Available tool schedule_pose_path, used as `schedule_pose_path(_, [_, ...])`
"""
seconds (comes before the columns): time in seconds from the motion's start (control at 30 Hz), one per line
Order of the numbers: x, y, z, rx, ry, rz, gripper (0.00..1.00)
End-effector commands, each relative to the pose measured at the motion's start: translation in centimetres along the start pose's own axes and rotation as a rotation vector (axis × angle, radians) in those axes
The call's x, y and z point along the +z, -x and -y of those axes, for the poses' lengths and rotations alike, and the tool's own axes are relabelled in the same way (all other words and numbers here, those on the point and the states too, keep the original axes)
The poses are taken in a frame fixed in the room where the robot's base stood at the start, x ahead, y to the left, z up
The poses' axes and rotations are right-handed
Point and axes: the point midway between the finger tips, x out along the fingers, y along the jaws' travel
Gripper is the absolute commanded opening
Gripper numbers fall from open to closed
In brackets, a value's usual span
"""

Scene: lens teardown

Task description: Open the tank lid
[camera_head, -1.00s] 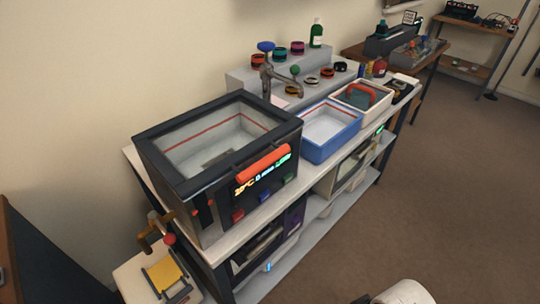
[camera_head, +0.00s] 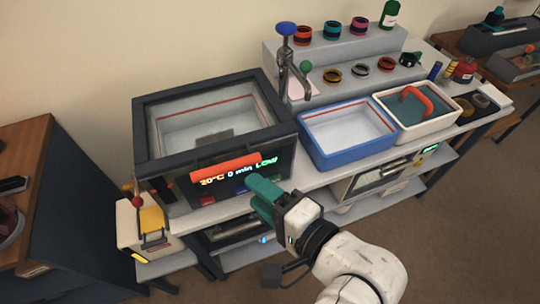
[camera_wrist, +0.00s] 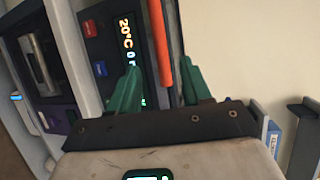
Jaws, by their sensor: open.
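The tank (camera_head: 285,165) is a dark box with a front panel reading 20°C, 0 min, LOW. Its lid (camera_head: 200,87) is a dark frame around a clear pane and lies shut on top. An orange-red bar handle (camera_head: 226,167) runs along the lid's front edge. My gripper (camera_head: 257,191) has teal fingers and is open and empty, in front of the panel just right of and below the handle's right end. In the wrist view the handle (camera_wrist: 159,42) lines up between the open fingers (camera_wrist: 161,78), with its near end close to them; I see no contact.
A blue tray (camera_head: 310,153) and a white bin with a red-handled item (camera_head: 440,128) stand to the right. A tap (camera_head: 290,60) rises behind the tank. A grey riser (camera_head: 385,55) holds several rings and a green bottle. A wooden desk (camera_head: 25,150) stands left.

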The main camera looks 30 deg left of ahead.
Motion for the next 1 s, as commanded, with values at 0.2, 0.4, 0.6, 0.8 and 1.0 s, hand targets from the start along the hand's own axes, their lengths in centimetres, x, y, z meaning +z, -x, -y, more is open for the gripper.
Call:
schedule_pose_path(0.2, [0.2, -2.4, 0.2, -0.003, -0.005, 0.007, 0.48])
schedule_pose_path(0.4, [0.2, -6.1, 0.2, -0.002, -0.003, 0.006, 0.48])
schedule_pose_path(0.6, [0.1, -9.1, 0.1, -0.001, -0.003, 0.003, 0.48])
schedule_pose_path(0.8, [0.1, -10.6, 0.1, -0.001, -0.003, 0.003, 0.48])
schedule_pose_path(1.0, [0.1, -10.8, 0.0, -0.001, -0.002, 0.001, 0.48])
